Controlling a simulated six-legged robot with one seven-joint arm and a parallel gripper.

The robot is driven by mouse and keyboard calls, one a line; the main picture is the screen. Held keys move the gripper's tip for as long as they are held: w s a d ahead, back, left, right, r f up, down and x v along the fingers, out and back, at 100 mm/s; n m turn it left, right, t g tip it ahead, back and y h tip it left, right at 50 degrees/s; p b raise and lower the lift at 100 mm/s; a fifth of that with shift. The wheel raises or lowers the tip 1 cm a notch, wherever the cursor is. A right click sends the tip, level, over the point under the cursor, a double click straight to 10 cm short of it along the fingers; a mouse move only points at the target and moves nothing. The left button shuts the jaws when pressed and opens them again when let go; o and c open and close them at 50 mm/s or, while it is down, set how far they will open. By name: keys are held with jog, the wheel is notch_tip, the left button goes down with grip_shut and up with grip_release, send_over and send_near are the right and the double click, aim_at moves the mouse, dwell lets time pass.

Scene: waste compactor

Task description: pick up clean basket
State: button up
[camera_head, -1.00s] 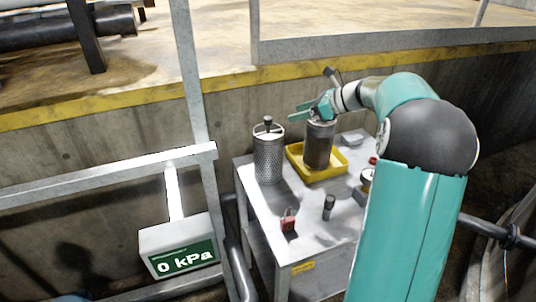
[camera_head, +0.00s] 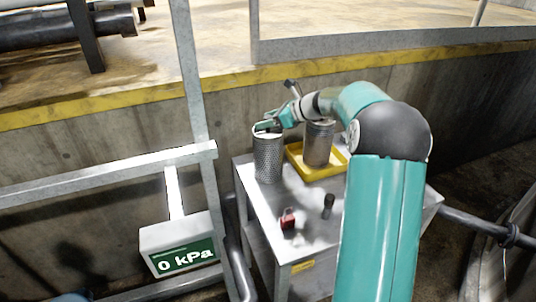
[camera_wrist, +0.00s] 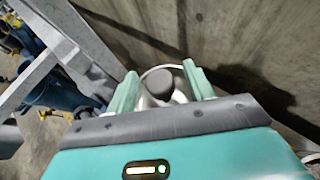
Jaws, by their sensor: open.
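The clean basket, a bright perforated metal cylinder (camera_head: 268,160), stands upright at the left back of the metal table. Its dark round top knob (camera_wrist: 160,82) shows in the wrist view, with the pale rim around it. My gripper (camera_head: 268,126) is at the top of this basket. In the wrist view my gripper (camera_wrist: 161,78) is open, one teal finger on each side of the knob. A gap shows beside the knob, and I cannot tell whether either finger touches it. In the head view the gripper hides the knob.
A darker, dirty-looking cylinder (camera_head: 318,146) stands in a yellow tray (camera_head: 322,175) just right of the basket. A red padlock-like item (camera_head: 288,219) and a small dark cylinder (camera_head: 328,206) are nearer the table's front. A concrete wall (camera_head: 225,125) rises behind; a railing (camera_head: 205,150) stands left.

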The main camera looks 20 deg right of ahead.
grip_shut()
jog(key=shift+r, duration=0.1)
jog(key=shift+r, duration=0.1)
